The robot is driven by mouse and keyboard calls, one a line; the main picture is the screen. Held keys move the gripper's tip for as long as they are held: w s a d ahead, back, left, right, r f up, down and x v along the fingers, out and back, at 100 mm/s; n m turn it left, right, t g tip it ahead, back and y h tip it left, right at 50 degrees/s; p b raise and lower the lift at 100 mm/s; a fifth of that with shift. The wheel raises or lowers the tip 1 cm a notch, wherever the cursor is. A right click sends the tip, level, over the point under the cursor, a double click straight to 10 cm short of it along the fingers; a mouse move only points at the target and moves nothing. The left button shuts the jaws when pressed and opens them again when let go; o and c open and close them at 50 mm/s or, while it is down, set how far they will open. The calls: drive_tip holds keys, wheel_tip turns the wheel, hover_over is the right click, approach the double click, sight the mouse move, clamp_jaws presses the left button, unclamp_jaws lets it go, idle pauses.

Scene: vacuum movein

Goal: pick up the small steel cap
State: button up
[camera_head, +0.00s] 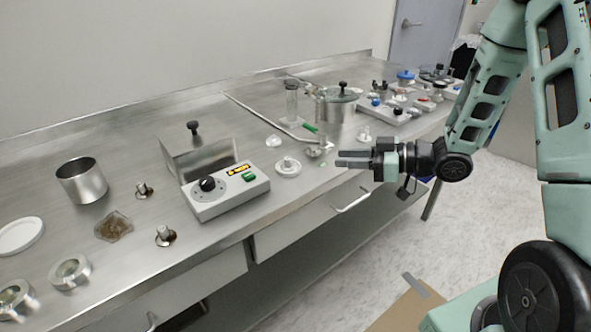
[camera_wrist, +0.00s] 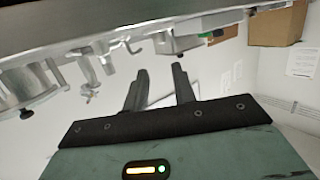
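Small steel pieces stand on the steel bench. One small steel cap-like piece (camera_head: 165,236) stands near the front edge, left of the control box. A similar piece (camera_head: 144,190) stands farther back. I cannot tell which is the small steel cap of the task. My gripper (camera_head: 340,158) is over the bench's front edge, right of both, pointing left. In the wrist view my gripper (camera_wrist: 159,70) has its two fingers apart with nothing between them. Metal fittings (camera_wrist: 90,75) hang into the wrist view at the upper left, beyond the fingers.
A control box (camera_head: 226,190) with a black knob stands mid-bench before a steel box (camera_head: 197,150). A steel beaker (camera_head: 82,180), a white disc (camera_head: 20,236) and ring-shaped parts (camera_head: 70,272) are at left. A lidded steel pot (camera_head: 336,108) stands behind my gripper. Drawers (camera_head: 310,215) run below the edge.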

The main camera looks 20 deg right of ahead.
approach(290, 159)
drive_tip(key=x, duration=0.5)
drive_tip(key=shift+w+d, duration=0.15)
drive_tip(key=shift+w, duration=0.05)
drive_tip(key=shift+p+x, duration=0.6)
drive_tip(key=shift+x, duration=2.15)
drive_tip(key=shift+s, duration=0.1)
clamp_jaws()
